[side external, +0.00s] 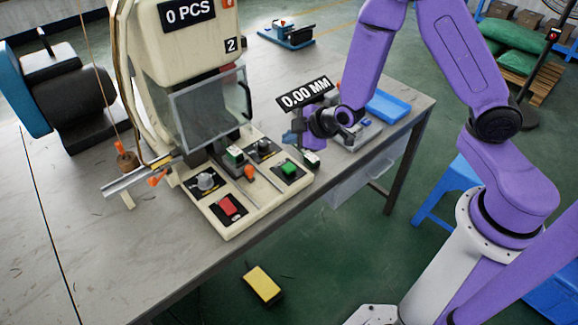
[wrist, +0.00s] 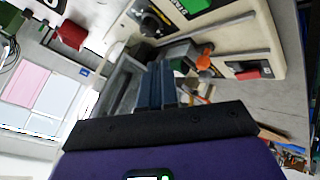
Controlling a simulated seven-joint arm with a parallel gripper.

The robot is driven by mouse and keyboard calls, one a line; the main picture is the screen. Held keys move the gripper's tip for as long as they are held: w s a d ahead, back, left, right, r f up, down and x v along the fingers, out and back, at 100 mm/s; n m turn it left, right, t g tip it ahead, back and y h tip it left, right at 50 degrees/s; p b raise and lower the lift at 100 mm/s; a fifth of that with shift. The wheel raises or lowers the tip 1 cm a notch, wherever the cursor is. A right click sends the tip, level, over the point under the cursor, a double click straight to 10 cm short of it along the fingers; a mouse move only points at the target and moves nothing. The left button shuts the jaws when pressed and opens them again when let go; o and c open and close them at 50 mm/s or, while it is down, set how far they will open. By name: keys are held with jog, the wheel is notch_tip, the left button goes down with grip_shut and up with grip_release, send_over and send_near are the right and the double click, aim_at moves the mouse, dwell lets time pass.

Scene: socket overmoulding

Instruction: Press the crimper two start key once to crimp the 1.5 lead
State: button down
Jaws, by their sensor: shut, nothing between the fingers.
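Crimper two (side external: 194,45) stands on the bench, with "0 PCS" and a "2" on its head. Its cream control panel carries a green key (side external: 289,168) at the right and a red key (side external: 228,207) at the front. The red key also shows in the wrist view (wrist: 247,74). My gripper (side external: 293,138) is beside the panel's right edge, a little above and behind the green key, and apart from it as far as I can tell. Its blue fingers (wrist: 160,82) are together and empty. I cannot make out the 1.5 lead.
A clear guard (side external: 212,105) hangs at the crimper's front. Dials (side external: 205,181) stand on the panel. A "0.00 MM" readout (side external: 305,93) is behind my gripper. A blue tray (side external: 387,106) lies at the bench's right. The bench's left front is clear.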

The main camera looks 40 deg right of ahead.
aim_at(291, 169)
jog(key=shift+f, duration=3.4)
jog(key=shift+f, duration=0.15)
jog(key=shift+f, duration=0.25)
jog(key=shift+f, duration=0.55)
dwell(0.3)
jog(key=shift+r, duration=3.45)
